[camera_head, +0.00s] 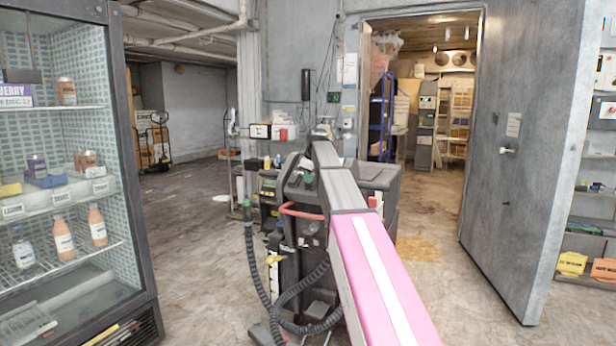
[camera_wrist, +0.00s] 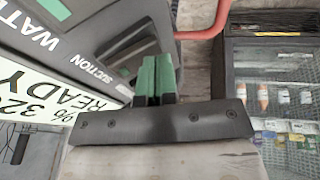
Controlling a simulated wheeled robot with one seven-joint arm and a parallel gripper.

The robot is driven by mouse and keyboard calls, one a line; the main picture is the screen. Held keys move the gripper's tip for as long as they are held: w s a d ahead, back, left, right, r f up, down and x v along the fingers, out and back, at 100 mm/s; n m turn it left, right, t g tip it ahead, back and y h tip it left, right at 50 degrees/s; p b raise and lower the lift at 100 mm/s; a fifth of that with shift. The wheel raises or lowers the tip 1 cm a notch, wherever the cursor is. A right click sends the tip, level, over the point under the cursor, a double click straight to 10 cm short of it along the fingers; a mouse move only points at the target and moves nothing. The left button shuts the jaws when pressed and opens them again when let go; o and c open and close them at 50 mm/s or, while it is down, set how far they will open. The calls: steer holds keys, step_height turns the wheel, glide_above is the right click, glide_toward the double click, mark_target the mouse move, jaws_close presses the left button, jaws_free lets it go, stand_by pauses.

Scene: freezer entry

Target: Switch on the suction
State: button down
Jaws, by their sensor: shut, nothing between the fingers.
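A dark floor-cleaning machine (camera_head: 285,255) stands in the middle of the head view, with a red handle bar (camera_head: 301,212) and a black coiled hose. In the wrist view its tilted control panel (camera_wrist: 75,45) shows the words WATER and SUCTION and a bright READY display (camera_wrist: 30,92). A dark switch area (camera_wrist: 125,42) lies beside the SUCTION label, partly hidden by my fingers. My gripper (camera_wrist: 156,62) is shut and empty, its green fingers in front of the panel near that switch. I cannot tell whether they touch it. The head view does not show the fingertips clearly.
A glass-fronted fridge (camera_head: 75,170) with bottles stands close on the left. A heavy grey door (camera_head: 520,150) stands open on the right, beside a doorway to a storeroom with shelves. A yellow cart (camera_head: 152,145) stands back left. The floor (camera_head: 205,210) between is mostly clear.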

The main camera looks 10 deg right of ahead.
steer(key=shift+s+f, duration=0.1)
steer(key=shift+f, duration=0.3)
steer(key=shift+w+t, duration=0.2)
steer(key=shift+t, duration=0.2)
steer(key=shift+r, duration=0.1)
steer(key=shift+r, duration=0.8)
steer(key=s+a+r, duration=0.2)
steer(key=s+r, duration=0.5)
steer(key=r, duration=0.4)
steer(key=shift+s, duration=0.4)
